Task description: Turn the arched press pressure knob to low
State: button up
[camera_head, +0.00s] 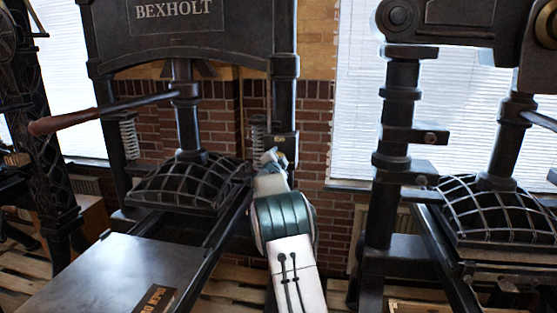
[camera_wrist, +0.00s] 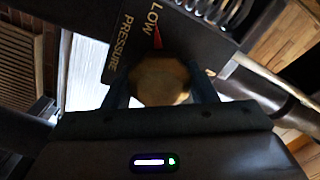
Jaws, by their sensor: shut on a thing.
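The arched press (camera_head: 230,40) marked BEXHOLT stands left of centre in the head view. My gripper (camera_head: 270,160) is at its right column. In the wrist view my gripper (camera_wrist: 161,84) has its fingers on both sides of a faceted brass pressure knob (camera_wrist: 160,82) and is shut on it. Behind the knob is a dark plate (camera_wrist: 118,50) with the words LOW and PRESSURE. A red pointer mark (camera_wrist: 157,40) shows between the knob and the word LOW, just beside that word. In the head view my gripper and arm hide the knob.
A second press (camera_head: 400,130) stands at the right. The arched press's wooden-handled lever (camera_head: 65,120) sticks out left. Its flat metal bed (camera_head: 110,275) extends toward me. A brick wall (camera_head: 315,130) and window blinds are behind.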

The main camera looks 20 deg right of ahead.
jog(key=shift+f, duration=0.15)
jog(key=o, duration=1)
jog(key=shift+c, duration=0.2)
jog(key=shift+s+a, duration=0.1)
jog(key=b+v, duration=0.5)
jog(key=v, duration=0.8)
jog(key=shift+s+a, duration=0.2)
jog(key=shift+s, duration=0.05)
